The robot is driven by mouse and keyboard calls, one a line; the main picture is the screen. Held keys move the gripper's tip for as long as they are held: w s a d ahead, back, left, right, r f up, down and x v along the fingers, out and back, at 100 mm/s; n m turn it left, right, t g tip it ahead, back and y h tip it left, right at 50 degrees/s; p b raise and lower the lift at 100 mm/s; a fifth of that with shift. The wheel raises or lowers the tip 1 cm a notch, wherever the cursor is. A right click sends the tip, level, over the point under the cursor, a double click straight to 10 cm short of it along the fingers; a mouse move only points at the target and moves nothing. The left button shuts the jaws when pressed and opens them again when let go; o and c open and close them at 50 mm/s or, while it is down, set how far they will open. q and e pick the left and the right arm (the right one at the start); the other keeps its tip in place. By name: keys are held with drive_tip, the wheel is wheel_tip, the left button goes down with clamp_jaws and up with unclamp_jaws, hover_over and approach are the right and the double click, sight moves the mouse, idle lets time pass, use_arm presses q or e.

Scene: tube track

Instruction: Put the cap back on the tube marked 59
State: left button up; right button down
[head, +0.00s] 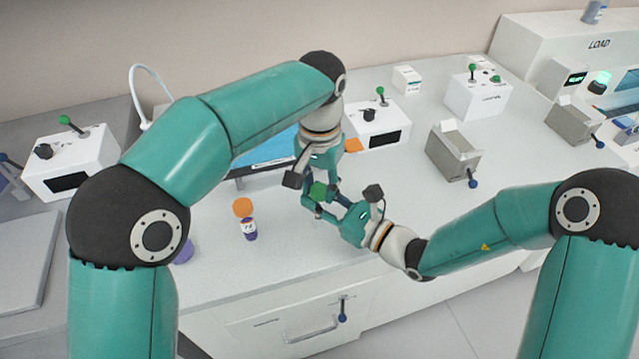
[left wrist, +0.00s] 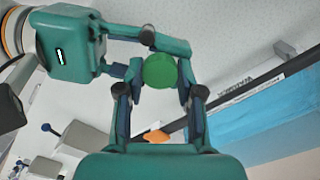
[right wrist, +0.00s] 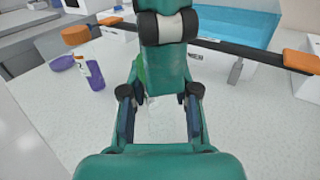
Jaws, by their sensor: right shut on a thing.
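My right gripper (head: 338,200) is shut on a clear tube (right wrist: 160,120), which shows faintly between its fingers in the right wrist view. A green cap (left wrist: 160,71) is at the tube's upper end, and it also shows in the head view (head: 319,190). My left gripper (left wrist: 160,75) points down over the cap, one finger on each side, with small gaps visible. Whether the cap is seated is hidden. No number can be read on the held tube. Another tube (head: 250,232) with a white and purple label stands on the bench to the left, its mark unreadable.
A blue tray (right wrist: 235,22) with orange-ended bars is behind the grippers. White devices (head: 377,124) and a grey block (head: 453,152) stand farther back and right. The bench front is clear.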

use_arm(q)
clamp_jaws()
drive_tip(key=o, duration=0.8)
unclamp_jaws()
drive_tip(key=shift+o, duration=0.2)
drive_tip(key=shift+r, duration=0.15)
wheel_tip(320, 180, up, 12)
drive_tip(key=shift+f, duration=0.2)
use_arm(e)
drive_tip(key=c, duration=0.8)
unclamp_jaws()
